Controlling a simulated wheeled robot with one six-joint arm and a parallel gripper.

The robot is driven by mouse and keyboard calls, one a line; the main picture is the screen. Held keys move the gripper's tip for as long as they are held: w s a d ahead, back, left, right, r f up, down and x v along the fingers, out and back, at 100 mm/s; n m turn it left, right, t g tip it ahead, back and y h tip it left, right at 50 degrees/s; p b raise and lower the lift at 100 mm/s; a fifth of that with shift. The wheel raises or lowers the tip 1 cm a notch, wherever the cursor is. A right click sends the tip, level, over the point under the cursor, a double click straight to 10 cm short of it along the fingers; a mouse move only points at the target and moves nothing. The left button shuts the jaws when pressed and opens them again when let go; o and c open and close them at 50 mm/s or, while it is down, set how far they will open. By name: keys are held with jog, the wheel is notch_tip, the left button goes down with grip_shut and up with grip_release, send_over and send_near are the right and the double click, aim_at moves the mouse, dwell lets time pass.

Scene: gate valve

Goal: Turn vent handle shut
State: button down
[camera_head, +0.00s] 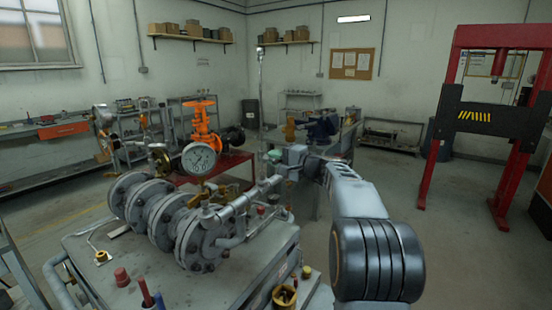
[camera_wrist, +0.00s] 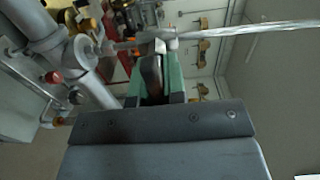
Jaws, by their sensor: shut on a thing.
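The vent valve sits at the end of a thin stub on the grey pipework (camera_head: 240,203). In the wrist view its small metal body (camera_wrist: 158,42) lies just beyond my fingertips. A pale jet (camera_wrist: 250,29) streams from it; a thin upright streak (camera_head: 261,100) in the head view seems to be the same jet. The vent handle (camera_wrist: 151,72) shows as a dark grey piece between my green finger pads. My gripper (camera_head: 296,154) is shut on it, and the fingers also show in the wrist view (camera_wrist: 156,78). The handle's exact angle is hard to tell.
A pressure gauge (camera_head: 199,158) and an orange valve (camera_head: 202,125) stand behind the flanged pipe. A red press frame (camera_head: 446,130) stands right. The floor between is open.

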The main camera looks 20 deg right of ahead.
dwell(0.4)
jog(key=c, duration=1.2)
grip_release()
jog(key=shift+s+d, duration=0.1)
jog(key=b+v, duration=0.1)
jog(key=v, duration=1.2)
jog(key=shift+s+d+b, duration=0.1)
jog(key=shift+s+b, duration=0.15)
jog(key=shift+b, duration=0.05)
